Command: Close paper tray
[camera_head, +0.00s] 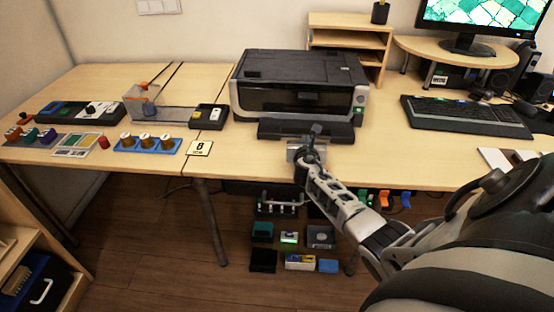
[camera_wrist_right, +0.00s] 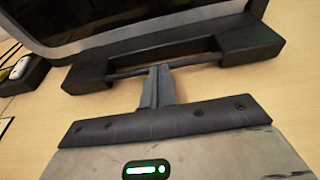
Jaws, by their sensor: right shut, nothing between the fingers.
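A black and silver printer (camera_head: 295,85) stands on the wooden desk. Its dark paper tray (camera_head: 290,130) sticks out at the front, low at the desk surface. In the right wrist view the tray (camera_wrist_right: 90,78) shows as a dark bar with a recess in its front edge. My right gripper (camera_head: 313,132) is shut and empty, right in front of the tray. In the wrist view its fingertips (camera_wrist_right: 160,72) reach the recess; I cannot tell whether they touch the tray. My left gripper is not in view.
A keyboard (camera_head: 465,115) and monitor (camera_head: 480,25) are to the right. Several small items lie below the desk. The desk between printer and keyboard is clear.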

